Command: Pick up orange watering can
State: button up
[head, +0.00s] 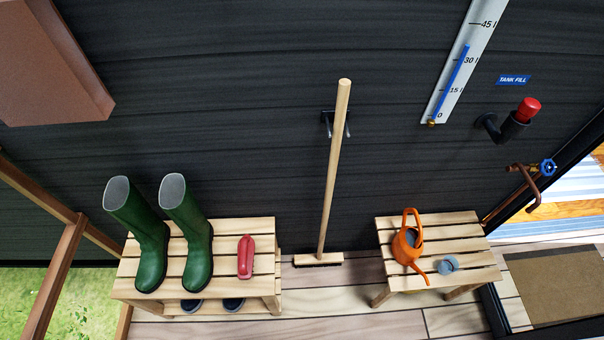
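The orange watering can (405,247) stands on the small slatted wooden stool (458,229) at the right in the head view. Its handle arches up at the back, and its spout points toward the front right. A small grey-blue object (448,264) lies on the same stool, just right of the spout tip. My gripper does not show in this view.
A slatted bench (262,232) at the left holds green boots (151,250) and a red object (246,258). A broom (333,180) leans on the dark wall between bench and stool. A copper tap (530,185) and a brown mat (555,284) are at the right. Wooden floor (350,300) lies between bench and stool.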

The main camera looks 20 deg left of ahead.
aim_at(406, 245)
jog(key=u, duration=3.05)
jog(key=k+u, duration=0.6)
jog(key=k+z, duration=0.1)
jog(key=z, duration=3.2)
jog(key=i+l+u, duration=0.5)
jog(key=l+u, duration=0.15)
